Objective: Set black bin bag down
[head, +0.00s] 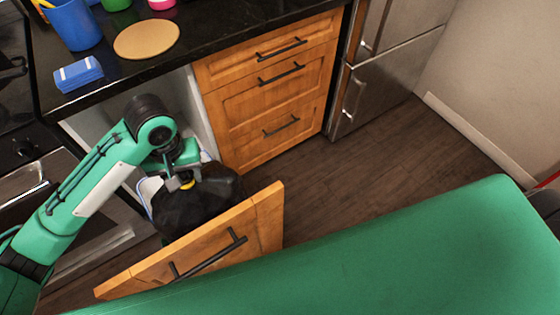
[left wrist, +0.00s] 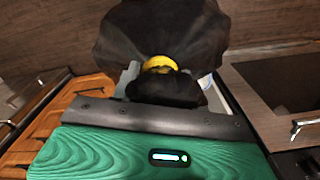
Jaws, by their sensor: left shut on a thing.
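The black bin bag (head: 200,205) hangs in the opening behind the pulled-out wooden drawer front (head: 215,240). Its yellow tie shows just under my gripper. My left gripper (head: 180,181) is above the bag and shut on its gathered top. In the left wrist view the bag (left wrist: 165,30) spreads out dark beyond the yellow tie (left wrist: 160,64). The bag's lower part is hidden by the drawer front. A pale rim shows beside the bag; I cannot tell whether the bag rests on anything. My right gripper is not in view.
A black counter (head: 195,45) holds a blue cup (head: 75,25), a blue sponge (head: 79,74) and a round tan board (head: 147,39). Wooden drawers (head: 265,85) and a steel fridge (head: 385,55) stand behind. The dark floor (head: 350,160) to the right is clear.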

